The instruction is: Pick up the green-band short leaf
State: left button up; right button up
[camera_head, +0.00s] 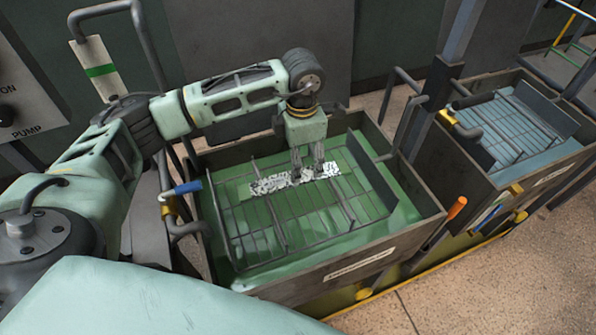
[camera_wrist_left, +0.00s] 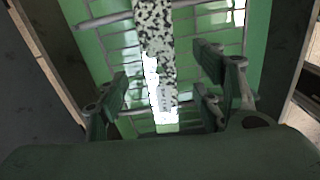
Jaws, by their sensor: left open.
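A speckled black-and-white flat strip, which I take for the leaf (camera_head: 268,185), lies across the wire rack in the green tank. It also shows in the left wrist view (camera_wrist_left: 155,28), running between the fingers, with a bright glare on its near part. In the left wrist view the gripper (camera_wrist_left: 168,103) is open, with fingers apart on both sides of the strip. I cannot tell whether they touch it. My right gripper is not in view.
The green tank (camera_head: 425,222) has raised walls around the wire rack (camera_head: 283,243). A white plate with a green band (camera_head: 97,70) stands behind it at left. A second tank with blue liquid (camera_head: 535,175) is at right. Pipes and a blue-handled valve (camera_head: 188,187) border the green tank.

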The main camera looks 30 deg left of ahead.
aim_at(302, 175)
pick_arm(q)
jog(key=shift+s+f+p, duration=0.15)
jog(key=shift+f+p, duration=0.6)
jog(key=shift+f, duration=0.15)
jog(key=f, duration=0.2)
jog(key=f+p, duration=0.1)
jog(key=f, duration=0.1)
jog(key=shift+w, duration=0.4)
jog(key=c, duration=0.9)
grip_shut()
jog(key=shift+r, duration=0.15)
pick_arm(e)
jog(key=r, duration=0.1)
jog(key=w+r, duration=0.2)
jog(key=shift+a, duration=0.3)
